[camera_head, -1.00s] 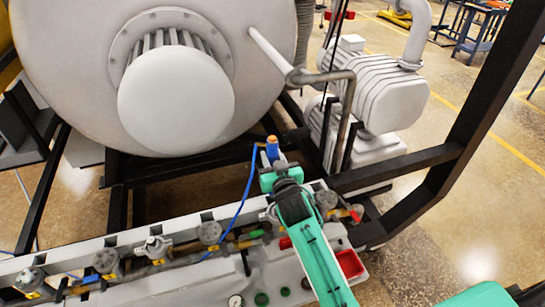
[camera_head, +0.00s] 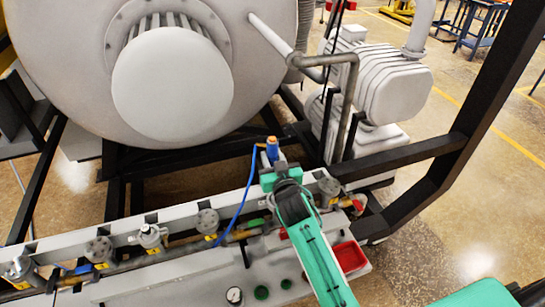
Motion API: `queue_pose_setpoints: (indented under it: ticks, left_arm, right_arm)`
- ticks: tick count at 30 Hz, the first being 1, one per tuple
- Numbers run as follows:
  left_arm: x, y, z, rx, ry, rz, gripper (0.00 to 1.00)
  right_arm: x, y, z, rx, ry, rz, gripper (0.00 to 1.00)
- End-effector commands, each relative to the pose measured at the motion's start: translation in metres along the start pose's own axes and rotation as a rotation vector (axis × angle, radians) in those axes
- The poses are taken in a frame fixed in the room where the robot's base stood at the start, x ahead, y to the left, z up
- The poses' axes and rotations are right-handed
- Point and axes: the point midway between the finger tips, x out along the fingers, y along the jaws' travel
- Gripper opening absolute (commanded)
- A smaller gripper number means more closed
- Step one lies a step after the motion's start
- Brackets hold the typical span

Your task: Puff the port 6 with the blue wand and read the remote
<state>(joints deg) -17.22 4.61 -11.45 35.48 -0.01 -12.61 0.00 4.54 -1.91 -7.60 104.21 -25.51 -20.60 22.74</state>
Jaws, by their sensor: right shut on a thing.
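My right gripper (camera_head: 269,180) is shut on the blue wand (camera_head: 272,152), which stands roughly upright with an orange tip at its top. A blue hose (camera_head: 241,200) runs from the wand down to the left. The gripper and wand show over the right part of the grey pipe manifold (camera_head: 180,240). Several round port fittings with yellow tags line it, one (camera_head: 207,221) left of the gripper and one (camera_head: 328,188) right of it. Port numbers are too small to read. My green forearm hides part of the manifold. I cannot make out the remote. My left gripper is out of view.
A large pale furnace vessel (camera_head: 60,60) fills the upper left. A ribbed pump (camera_head: 385,85) stands behind at right. A black frame beam (camera_head: 480,110) slopes down the right side. A red tray (camera_head: 349,257) sits right of my forearm. Open floor lies at the right.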

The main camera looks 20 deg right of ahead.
Motion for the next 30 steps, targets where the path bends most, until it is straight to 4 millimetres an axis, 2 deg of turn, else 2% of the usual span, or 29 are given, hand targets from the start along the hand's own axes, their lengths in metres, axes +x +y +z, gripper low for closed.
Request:
queue_pose_setpoints:
  ticks: [6, 30]
  left_arm:
    - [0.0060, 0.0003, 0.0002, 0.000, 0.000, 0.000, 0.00]
    - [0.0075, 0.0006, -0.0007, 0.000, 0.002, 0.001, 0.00]
  right_arm:
    - [0.0001, -0.0001, 0.0073, 0.001, 0.001, 0.000, 0.00]
    - [0.0001, -0.0003, 0.0111, 0.001, 0.002, 0.000, 0.00]
